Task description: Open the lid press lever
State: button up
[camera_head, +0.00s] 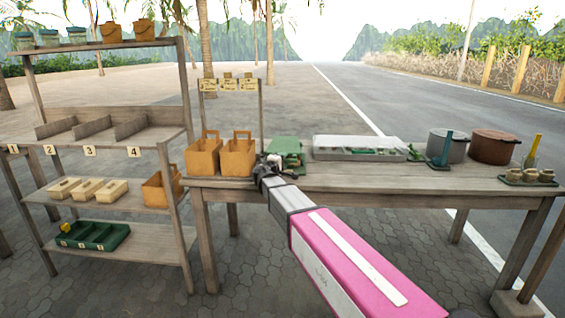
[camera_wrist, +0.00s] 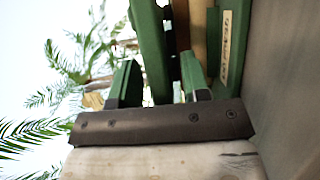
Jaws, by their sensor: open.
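The green lid press (camera_head: 287,148) stands on the table, left of its middle, and the end of my arm partly hides it. My gripper (camera_head: 264,168) is at the front left of the press in the head view. In the wrist view my gripper (camera_wrist: 160,72) is open, with its two green fingers apart. A long green bar (camera_wrist: 150,45), which looks like the press lever, shows between the fingers. I cannot tell whether a finger touches it. A green part with a pale label (camera_wrist: 230,40) lies right of the fingers.
On the table (camera_head: 390,180), two tan carriers (camera_head: 237,158) stand left of the press. A pale tray (camera_head: 355,148) is to its right, with a grey pot (camera_head: 447,147) and a brown pot (camera_head: 492,147) farther right. A wooden shelf (camera_head: 95,145) stands left.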

grip_shut()
jog(key=shift+r, duration=0.1)
